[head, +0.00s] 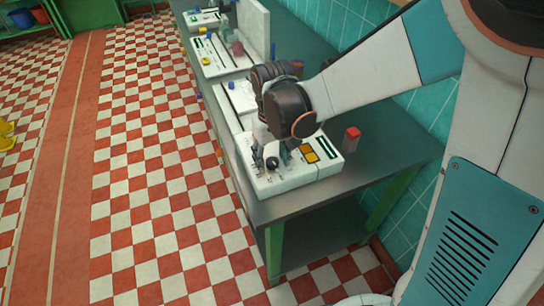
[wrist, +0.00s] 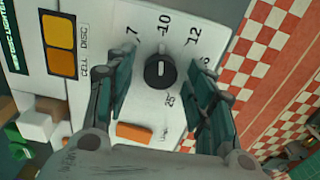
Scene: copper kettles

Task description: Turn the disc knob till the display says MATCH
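The black disc knob (wrist: 160,71) sits on a white panel with printed numbers around it, including 7, 10 and 12. Its pale mark points roughly towards 10. My gripper (wrist: 161,92) is open, with a finger on each side of the knob and visible gaps between. In the head view my gripper (head: 271,158) is low over the nearest white console (head: 300,179).
An orange bar (wrist: 134,131) is on the panel below the knob. A red-topped block (head: 352,138) stands behind the console on the grey bench (head: 385,152). More white consoles (head: 218,55) stand farther along.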

